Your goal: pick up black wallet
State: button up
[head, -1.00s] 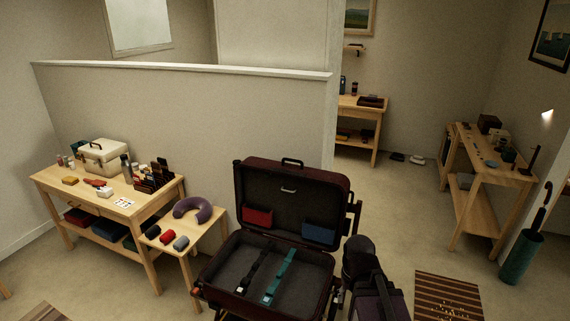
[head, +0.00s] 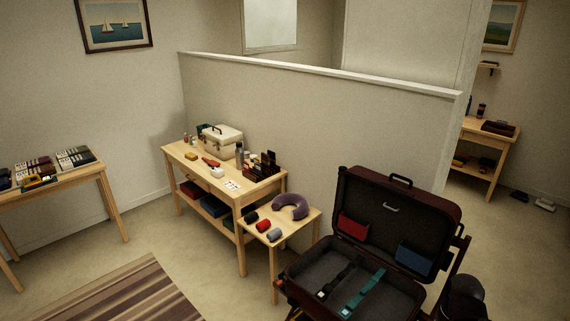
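I cannot make out a black wallet for certain. Small dark items stand in and around a dark organizer (head: 262,170) on the wooden table by the partition, too small to identify. A small black roll-like item (head: 251,217) lies on the low side table beside a red one (head: 263,226) and a grey one (head: 274,235). A dark arm part of mine shows at the lower right edge, but my gripper's fingers are outside the view.
An open suitcase (head: 302,266) with black and teal straps stands at lower right. A purple neck pillow (head: 291,206) lies on the side table (head: 312,219). Another table (head: 60,179) with folded items is at left. A striped rug (head: 120,300) and bare floor lie in front.

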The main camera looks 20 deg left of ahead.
aim_at(273, 159)
jog(key=k, duration=1.3)
jog(key=u, duration=0.35)
jog(key=i, duration=0.5)
jog(key=u, duration=0.65)
jog(key=i, duration=0.65)
jog(key=u, duration=0.85)
jog(key=i, duration=1.6)
jog(key=u, duration=0.2)
